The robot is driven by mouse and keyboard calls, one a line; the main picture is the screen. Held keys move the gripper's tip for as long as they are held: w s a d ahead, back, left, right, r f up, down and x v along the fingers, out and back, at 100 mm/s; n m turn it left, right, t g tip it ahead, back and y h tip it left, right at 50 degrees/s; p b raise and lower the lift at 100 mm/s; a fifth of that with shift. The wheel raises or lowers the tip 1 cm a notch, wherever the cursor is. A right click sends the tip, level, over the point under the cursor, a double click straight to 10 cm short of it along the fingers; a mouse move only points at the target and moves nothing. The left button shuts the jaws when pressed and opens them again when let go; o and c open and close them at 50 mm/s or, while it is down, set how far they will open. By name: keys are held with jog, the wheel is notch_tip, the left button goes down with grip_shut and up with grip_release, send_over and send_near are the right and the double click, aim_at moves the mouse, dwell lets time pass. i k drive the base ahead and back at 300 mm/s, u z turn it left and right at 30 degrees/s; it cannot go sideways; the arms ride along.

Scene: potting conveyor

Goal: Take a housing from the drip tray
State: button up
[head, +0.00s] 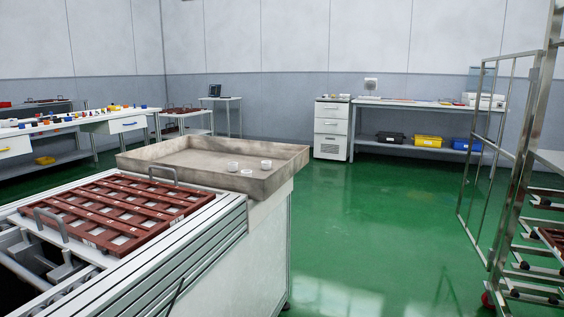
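The drip tray (190,172) is a wide, shallow, grey-beige tray with raised walls at the far end of the conveyor. Several small white round pieces that look like housings are at its right part: one housing (232,166) stands left of centre, another housing (266,164) stands near the right wall, and a flatter white piece (246,172) lies near the front wall. My gripper and arm are not in this view.
A red-brown slotted rack (118,212) with metal handles lies on the conveyor (215,235) before the tray. A metal rack cart (520,200) stands at right. Benches line the back and left. The green floor (385,230) between is clear.

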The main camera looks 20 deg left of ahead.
aim_at(266, 165)
jog(key=u, duration=0.3)
jog(key=i, duration=0.75)
jog(key=u, duration=0.6)
